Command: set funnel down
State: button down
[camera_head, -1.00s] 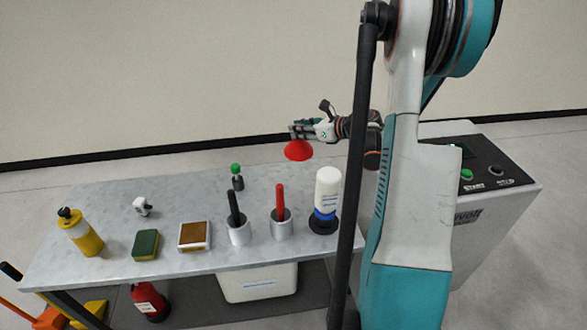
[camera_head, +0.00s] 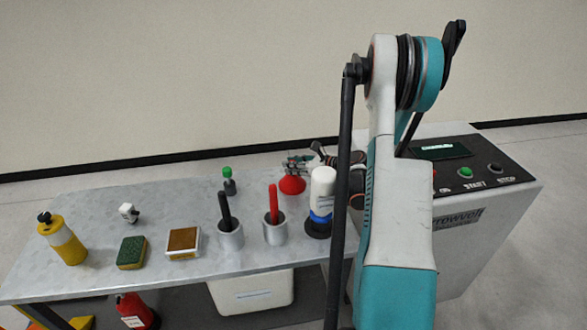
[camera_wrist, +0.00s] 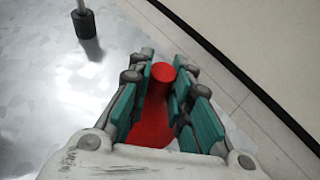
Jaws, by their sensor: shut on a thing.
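The red funnel (camera_head: 292,185) is upright with its wide mouth down, at the back right of the grey table (camera_head: 100,200). My gripper (camera_head: 298,164) is shut on the funnel's narrow upper part, reaching in from the right. In the wrist view the funnel (camera_wrist: 153,118) sits between the teal fingers of my gripper (camera_wrist: 160,85). Its wide lower part is partly hidden by the fingers. I cannot tell whether its rim touches the table.
A white bottle with a blue band (camera_head: 321,195) stands close in front and right. Metal cups hold a red-handled tool (camera_head: 273,205) and a black-handled tool (camera_head: 225,212). A control cabinet (camera_head: 490,205) is at right.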

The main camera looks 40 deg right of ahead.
jog(key=c, duration=1.5)
grip_release()
jog(key=shift+o, duration=0.2)
jog(key=shift+s+r, duration=0.2)
jog(key=p+v, duration=0.4)
jog(key=v, duration=0.7)
jog(key=shift+s, duration=0.35)
jog(key=shift+d, duration=0.1)
